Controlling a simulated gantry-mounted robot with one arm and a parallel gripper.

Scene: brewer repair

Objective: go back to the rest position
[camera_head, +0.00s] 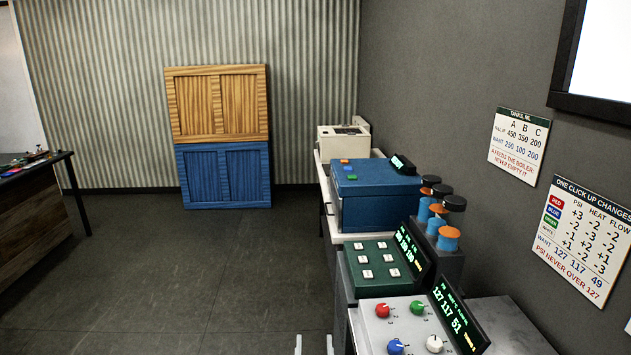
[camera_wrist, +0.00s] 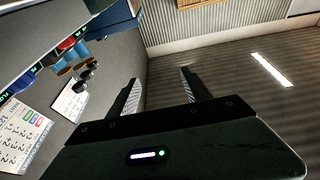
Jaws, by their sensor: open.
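My gripper (camera_wrist: 158,98) is in the wrist view, with its two dark fingers apart and nothing between them. Grey floor and the corrugated wall show beyond the fingers. In the head view, two pale slim tips at the bottom edge (camera_head: 314,345) are probably my fingers, beside the white panel and apart from it. The white panel (camera_head: 402,312) has red, green, blue and white knobs, and its display reads 127 117 51. Behind it is a green panel (camera_head: 378,262) with several white buttons and a lit display.
A blue box (camera_head: 370,200) and orange-and-blue canisters (camera_head: 446,238) stand along the right wall. Two wall charts (camera_head: 519,147) (camera_head: 582,238) hang above. Stacked wooden and blue crates (camera_head: 222,174) stand at the back. A table (camera_head: 35,200) is at left. The floor between is clear.

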